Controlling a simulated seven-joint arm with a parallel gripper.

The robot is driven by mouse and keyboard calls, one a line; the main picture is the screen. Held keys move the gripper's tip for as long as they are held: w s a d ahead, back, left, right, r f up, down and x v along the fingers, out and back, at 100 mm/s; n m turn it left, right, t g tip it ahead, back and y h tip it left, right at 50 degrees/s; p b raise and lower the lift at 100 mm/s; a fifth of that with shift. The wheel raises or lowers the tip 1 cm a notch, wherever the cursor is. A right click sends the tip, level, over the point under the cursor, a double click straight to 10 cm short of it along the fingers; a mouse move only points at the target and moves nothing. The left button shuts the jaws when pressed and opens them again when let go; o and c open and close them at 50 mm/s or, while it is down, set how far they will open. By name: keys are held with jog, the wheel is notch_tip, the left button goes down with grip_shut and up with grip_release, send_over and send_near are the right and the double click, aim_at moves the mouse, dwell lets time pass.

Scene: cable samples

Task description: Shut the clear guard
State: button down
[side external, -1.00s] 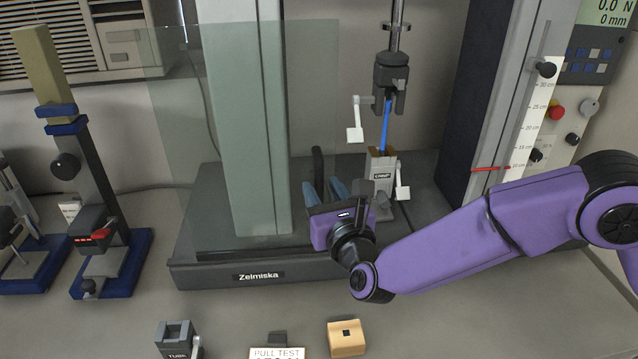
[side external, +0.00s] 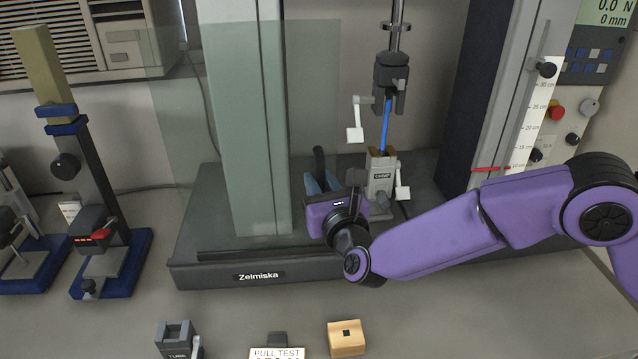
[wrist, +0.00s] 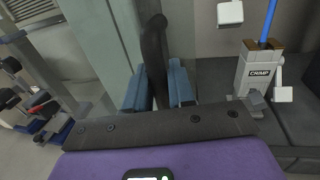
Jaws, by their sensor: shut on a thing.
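The clear guard (side external: 305,100) is a faintly green see-through panel standing upright across the left part of the test machine, in front of its pale column. Its black upright handle (side external: 319,160) is at the panel's right side; it also shows in the wrist view (wrist: 154,50). My gripper (side external: 322,181) is shut on the handle, with a blue finger on each side of it, as the wrist view shows (wrist: 158,92). The clamped blue cable (side external: 386,125) is to the right of the handle, not behind the panel.
The lower clamp marked CRIMP (side external: 381,178) stands close to the right of my gripper, with a white-ended lever. The upper clamp (side external: 390,78) hangs above it. A tan block (side external: 346,338) and a small grey fixture (side external: 176,338) are on the bench in front.

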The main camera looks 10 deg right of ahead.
jog(key=d, duration=2.8)
jog(key=shift+d, duration=0.25)
jog(key=c, duration=1.1)
grip_release()
jog(key=shift+d, duration=0.1)
jog(key=shift+s+a, duration=0.1)
jog(key=shift+a, duration=0.1)
jog(key=shift+s+d, duration=0.6)
jog(key=shift+s, duration=2.2)
jog(key=shift+s+d, duration=0.55)
jog(key=shift+s, duration=2.3)
jog(key=shift+s+d, duration=0.6)
jog(key=shift+s, duration=2.2)
